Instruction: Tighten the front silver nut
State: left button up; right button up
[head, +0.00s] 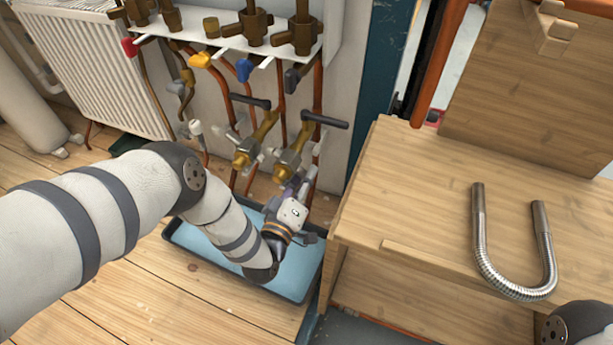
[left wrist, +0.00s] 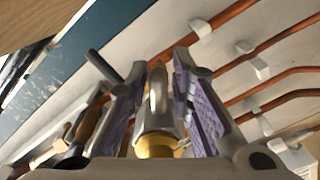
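Two brass valves with dark lever handles, a left one (head: 247,150) and a right one (head: 292,157), stand out from the wall pipes. My left gripper (head: 298,180) is just below the right valve. In the left wrist view its two purple-padded fingers (left wrist: 166,75) stand apart on either side of a silver nut-like fitting (left wrist: 157,100) with brass (left wrist: 157,146) at its base. A narrow gap shows beside the fitting; firm contact cannot be seen. In the head view the nut is largely hidden by the gripper. My right gripper is out of view.
A blue tray (head: 185,234) lies on the floor under my left arm. A wooden bench (head: 400,200) at the right holds a bent silver flexible hose (head: 484,250). A white radiator (head: 95,65) is at the left. Copper pipes (left wrist: 275,88) run close by the left gripper.

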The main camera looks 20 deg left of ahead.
pick_arm(q)
jog(key=s, duration=1.2)
jog(key=shift+a, duration=0.2)
